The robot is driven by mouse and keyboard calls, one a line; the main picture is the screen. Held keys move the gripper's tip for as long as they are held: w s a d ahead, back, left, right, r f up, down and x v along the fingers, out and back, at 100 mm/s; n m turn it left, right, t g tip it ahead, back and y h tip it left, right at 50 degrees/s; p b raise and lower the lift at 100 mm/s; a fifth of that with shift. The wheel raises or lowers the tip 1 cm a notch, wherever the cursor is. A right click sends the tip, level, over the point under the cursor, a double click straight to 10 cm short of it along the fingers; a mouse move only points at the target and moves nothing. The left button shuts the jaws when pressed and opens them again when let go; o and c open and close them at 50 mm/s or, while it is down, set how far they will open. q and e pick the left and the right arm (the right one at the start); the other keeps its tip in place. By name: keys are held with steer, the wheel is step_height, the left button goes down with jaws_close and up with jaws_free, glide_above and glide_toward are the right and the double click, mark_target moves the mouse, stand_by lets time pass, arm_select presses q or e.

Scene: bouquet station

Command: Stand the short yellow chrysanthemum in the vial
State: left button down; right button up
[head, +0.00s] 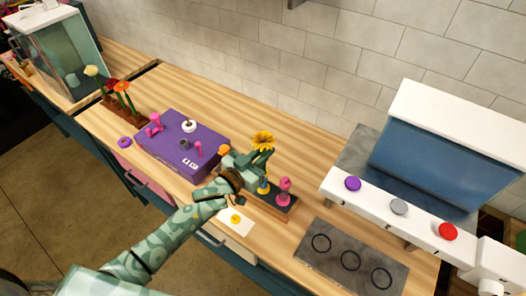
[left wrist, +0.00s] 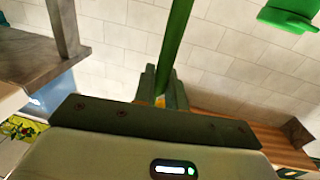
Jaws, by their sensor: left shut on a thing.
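The yellow chrysanthemum (head: 263,139) is upright, its bloom just above my left gripper (head: 260,161). The gripper is shut on its green stem, which shows rising from between the fingers in the left wrist view (left wrist: 175,45). Below it is a small rack (head: 272,205) with a dark top, bearing a yellow piece (head: 264,188) and a pink piece (head: 284,190). I cannot clearly tell which is the vial, or whether the stem's lower end is inside one; the gripper hides part of this area. My right gripper is not in view.
A purple box (head: 170,160) with knobs stands left of the gripper. A flower holder (head: 117,103) is further left. A card with a yellow flower (head: 230,228) lies before the rack. A grey plate with rings (head: 325,270) and a white-framed button unit (head: 415,215) are right.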

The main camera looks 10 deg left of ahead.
arm_select(q)
steer(key=c, duration=0.8)
jaws_free()
steer(key=p+v, duration=0.3)
steer(key=v, duration=0.6)
steer(key=shift+p, duration=0.4)
stand_by(0.7)
